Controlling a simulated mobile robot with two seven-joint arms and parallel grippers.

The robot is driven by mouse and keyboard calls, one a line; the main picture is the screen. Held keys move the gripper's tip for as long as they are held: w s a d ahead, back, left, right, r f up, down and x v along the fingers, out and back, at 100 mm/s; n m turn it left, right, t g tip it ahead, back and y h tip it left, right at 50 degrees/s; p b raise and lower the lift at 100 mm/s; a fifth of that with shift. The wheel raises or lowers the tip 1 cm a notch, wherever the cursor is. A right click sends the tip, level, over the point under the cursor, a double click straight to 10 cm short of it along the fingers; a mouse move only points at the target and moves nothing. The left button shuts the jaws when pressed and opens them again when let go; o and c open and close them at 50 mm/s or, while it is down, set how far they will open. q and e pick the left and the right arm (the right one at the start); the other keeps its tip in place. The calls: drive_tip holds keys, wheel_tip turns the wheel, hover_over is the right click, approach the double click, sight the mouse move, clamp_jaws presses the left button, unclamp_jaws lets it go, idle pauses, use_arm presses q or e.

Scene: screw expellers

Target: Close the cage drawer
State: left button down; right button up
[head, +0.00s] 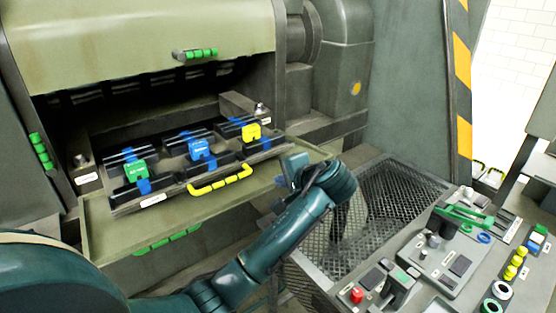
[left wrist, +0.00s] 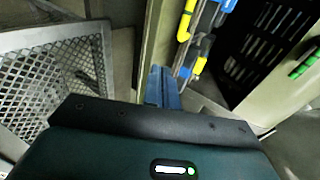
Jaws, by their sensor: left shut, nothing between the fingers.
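The cage drawer (head: 259,157) is pulled out of the dark opening of the large green machine, over a flat green shelf (head: 110,231). It carries black cage sections with green (head: 135,170), blue (head: 199,149) and yellow (head: 251,132) clips. A yellow bar handle (head: 220,180) is on its front. My left gripper (head: 289,170) is shut and empty, just right of the drawer's front right corner, apart from the yellow handle. In the left wrist view its blue fingers (left wrist: 162,88) point toward the shelf edge, with yellow and blue parts beyond. My right gripper is not in view.
A grey mesh basket (head: 413,185) stands right of my left gripper; its mesh shows in the left wrist view (left wrist: 35,85). A control panel (head: 440,262) with buttons and levers is at lower right. A raised green hood (head: 130,35) hangs above the drawer.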

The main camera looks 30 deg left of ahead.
use_arm(q)
wheel_tip(320, 180, up, 4)
drive_tip(key=f, duration=0.1)
drive_tip(key=p, duration=0.1)
approach(250, 161)
drive_tip(key=f, duration=0.2)
drive_tip(key=w+a+f, duration=0.1)
drive_tip(key=shift+a+f+n+g+y, duration=0.1)
drive_tip(key=shift+f+n+g+y, duration=0.2)
drive_tip(key=shift+n+g+y, duration=0.1)
drive_tip(key=a, duration=0.1)
drive_tip(key=w+a+p, duration=0.1)
drive_tip(key=a, duration=0.1)
drive_tip(key=shift+w, duration=0.15)
drive_tip(key=shift+w+a, duration=0.1)
drive_tip(key=shift+a, duration=0.1)
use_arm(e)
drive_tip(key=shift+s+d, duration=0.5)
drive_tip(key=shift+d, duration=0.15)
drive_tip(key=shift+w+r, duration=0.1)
use_arm(q)
drive_tip(key=shift+w, duration=0.1)
